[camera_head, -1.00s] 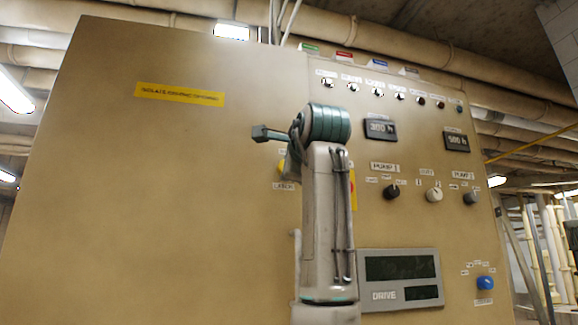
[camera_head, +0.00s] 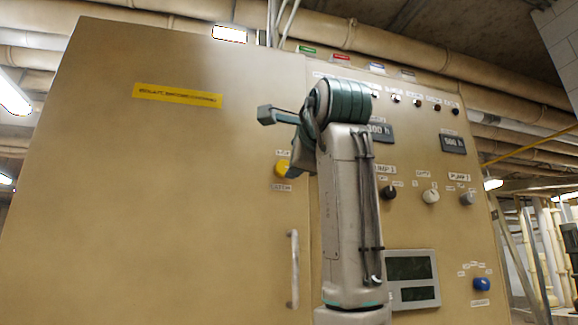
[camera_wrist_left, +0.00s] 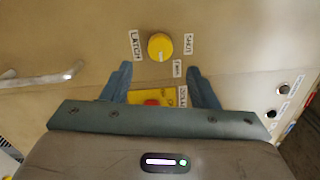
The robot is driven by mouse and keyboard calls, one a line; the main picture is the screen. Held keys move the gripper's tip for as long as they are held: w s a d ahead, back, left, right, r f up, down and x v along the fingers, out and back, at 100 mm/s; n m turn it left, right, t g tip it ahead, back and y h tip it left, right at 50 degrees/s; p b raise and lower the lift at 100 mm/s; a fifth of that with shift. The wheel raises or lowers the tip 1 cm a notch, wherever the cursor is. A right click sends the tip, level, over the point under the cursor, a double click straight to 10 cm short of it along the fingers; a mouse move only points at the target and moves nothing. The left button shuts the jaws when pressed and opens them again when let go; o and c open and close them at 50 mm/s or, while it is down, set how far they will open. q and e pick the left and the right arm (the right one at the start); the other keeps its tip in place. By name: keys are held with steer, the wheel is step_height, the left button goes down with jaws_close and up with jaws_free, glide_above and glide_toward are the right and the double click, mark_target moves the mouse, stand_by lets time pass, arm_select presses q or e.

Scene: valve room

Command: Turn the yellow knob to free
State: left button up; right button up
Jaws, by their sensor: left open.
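The round yellow knob (camera_head: 283,168) is on the tan cabinet front, partly beside my arm in the head view. In the left wrist view the knob (camera_wrist_left: 160,46) sits just beyond the fingertips of my left gripper (camera_wrist_left: 160,67), which is open and empty, a finger toward each side. I see no contact with the knob. Small labels surround the knob; the left one (camera_wrist_left: 137,45) seems to read "LATCH", and I cannot read the others surely. The knob's pointing direction is not clear. In the head view the left fingers are hard to make out behind my arm. My right gripper is out of view.
A yellow plate with a red button (camera_wrist_left: 152,102) lies below the knob, partly hidden by my gripper. A metal door handle (camera_head: 294,270) sticks out below. Dark and pale dials (camera_head: 430,196), a blue knob (camera_head: 481,284) and displays (camera_head: 411,268) are to the right.

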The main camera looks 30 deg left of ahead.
arm_select(q)
steer(key=v, duration=0.3)
steer(key=shift+s+d, duration=0.25)
steer(key=shift+d, duration=0.05)
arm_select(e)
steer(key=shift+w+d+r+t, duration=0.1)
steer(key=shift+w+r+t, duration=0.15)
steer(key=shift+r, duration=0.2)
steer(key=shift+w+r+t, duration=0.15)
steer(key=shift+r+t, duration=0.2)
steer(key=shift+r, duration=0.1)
arm_select(q)
steer(key=shift+f, duration=0.1)
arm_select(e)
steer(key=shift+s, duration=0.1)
